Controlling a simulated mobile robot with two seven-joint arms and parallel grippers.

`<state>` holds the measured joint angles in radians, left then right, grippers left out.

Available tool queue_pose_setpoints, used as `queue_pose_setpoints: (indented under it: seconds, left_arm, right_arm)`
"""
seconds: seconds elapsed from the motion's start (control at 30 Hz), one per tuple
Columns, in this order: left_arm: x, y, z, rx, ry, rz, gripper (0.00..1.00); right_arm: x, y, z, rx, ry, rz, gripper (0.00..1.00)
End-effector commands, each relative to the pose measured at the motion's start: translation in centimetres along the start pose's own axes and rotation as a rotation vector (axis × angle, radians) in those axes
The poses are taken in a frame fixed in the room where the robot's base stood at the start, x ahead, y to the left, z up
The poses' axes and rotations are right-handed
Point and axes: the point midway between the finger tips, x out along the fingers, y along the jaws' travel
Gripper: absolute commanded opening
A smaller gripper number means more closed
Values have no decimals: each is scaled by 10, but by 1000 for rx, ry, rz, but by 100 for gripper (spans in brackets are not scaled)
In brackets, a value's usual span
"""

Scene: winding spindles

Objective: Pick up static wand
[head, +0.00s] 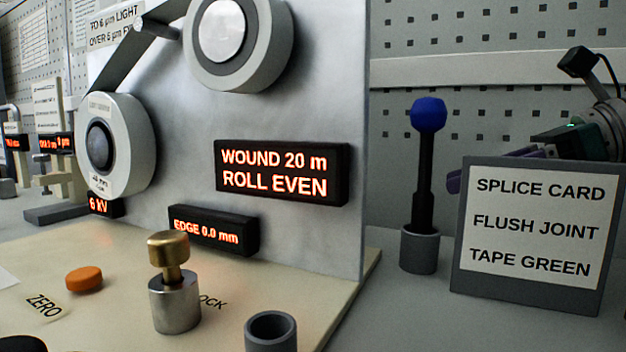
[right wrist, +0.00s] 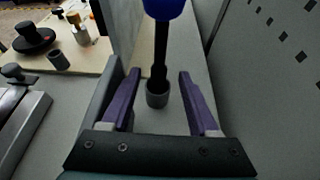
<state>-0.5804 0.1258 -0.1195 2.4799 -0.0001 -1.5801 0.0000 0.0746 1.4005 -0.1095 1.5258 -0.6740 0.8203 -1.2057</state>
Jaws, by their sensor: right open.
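The static wand (head: 426,165) has a blue ball head and a black handle. It stands upright in a grey cup (head: 419,250) right of the machine panel. My right gripper (head: 480,167) is to the right of the wand, partly hidden behind the splice card. In the right wrist view, its purple fingers (right wrist: 160,76) are spread, and the wand (right wrist: 160,50) lines up with the gap between them. Nothing is held. In the head view the fingertips look apart from the wand. My left gripper is not in view.
The splice card (head: 532,232) stands upright in front of my right gripper. The machine panel (head: 330,100) rises left of the wand. A brass-topped knob (head: 172,270) and an empty grey cup (head: 271,330) are on the cream base. A pegboard wall (head: 480,30) stands behind.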

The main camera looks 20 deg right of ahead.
Motion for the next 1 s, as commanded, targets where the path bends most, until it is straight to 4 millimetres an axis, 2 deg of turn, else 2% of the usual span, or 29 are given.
queue_pose_setpoints:
  seconds: [0.33,0.7,1.0]
  left_arm:
    - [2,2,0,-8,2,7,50]
    - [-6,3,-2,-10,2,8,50]
    - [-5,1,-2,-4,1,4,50]
  right_arm:
    - [11,1,3,-2,-4,4,61]
    - [55,1,3,-1,-3,3,61]
    - [59,1,1,-2,1,3,61]
